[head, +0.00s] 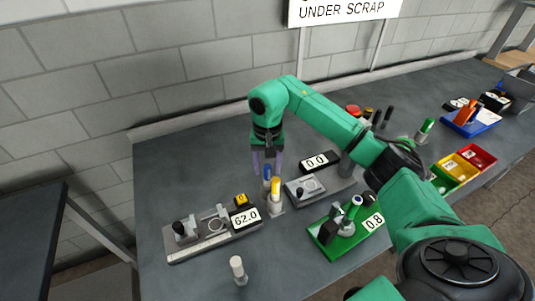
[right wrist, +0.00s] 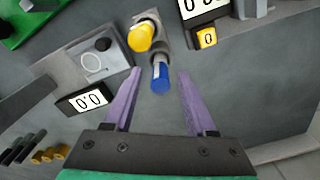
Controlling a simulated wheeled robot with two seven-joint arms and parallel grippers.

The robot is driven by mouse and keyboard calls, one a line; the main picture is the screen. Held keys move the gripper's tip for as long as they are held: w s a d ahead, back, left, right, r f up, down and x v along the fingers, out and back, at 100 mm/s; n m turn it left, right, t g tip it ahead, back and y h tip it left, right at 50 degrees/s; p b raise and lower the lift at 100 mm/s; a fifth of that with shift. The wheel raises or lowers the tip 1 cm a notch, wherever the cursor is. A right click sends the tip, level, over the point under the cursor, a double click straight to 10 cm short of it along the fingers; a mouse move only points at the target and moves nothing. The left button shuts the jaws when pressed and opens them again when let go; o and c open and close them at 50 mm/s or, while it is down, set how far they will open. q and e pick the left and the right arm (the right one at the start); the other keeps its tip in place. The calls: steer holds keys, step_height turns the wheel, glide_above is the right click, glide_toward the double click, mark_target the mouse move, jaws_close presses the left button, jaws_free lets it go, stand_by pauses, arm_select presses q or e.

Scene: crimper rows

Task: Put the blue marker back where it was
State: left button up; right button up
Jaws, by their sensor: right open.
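The blue marker (head: 266,171) stands with its blue end up, just behind and left of the yellow marker (head: 275,188) in the head view. Both are by a small light block (head: 276,208); I cannot tell how the blue one's lower end is seated. My right gripper (head: 267,158) is above the blue marker with its purple fingers pointing down. In the right wrist view the blue marker (right wrist: 160,76) lies between the spread fingers (right wrist: 159,80), apart from both. The yellow marker (right wrist: 140,37) is just beyond it. My left gripper is not in view.
A grey fixture with a 62.0 display (head: 246,217) stands at front left, and a white-topped piece (head: 238,269) stands in front of it. A small grey fixture (head: 307,190), a 0.0 display (head: 315,161) and a green fixture (head: 356,240) stand to the right. Coloured bins (head: 460,166) are farther right.

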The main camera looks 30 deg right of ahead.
step_height(320, 180, up, 4)
steer(key=shift+f+b, duration=0.1)
steer(key=shift+b, duration=0.65)
step_height(320, 180, up, 7)
steer(key=shift+p, duration=0.35)
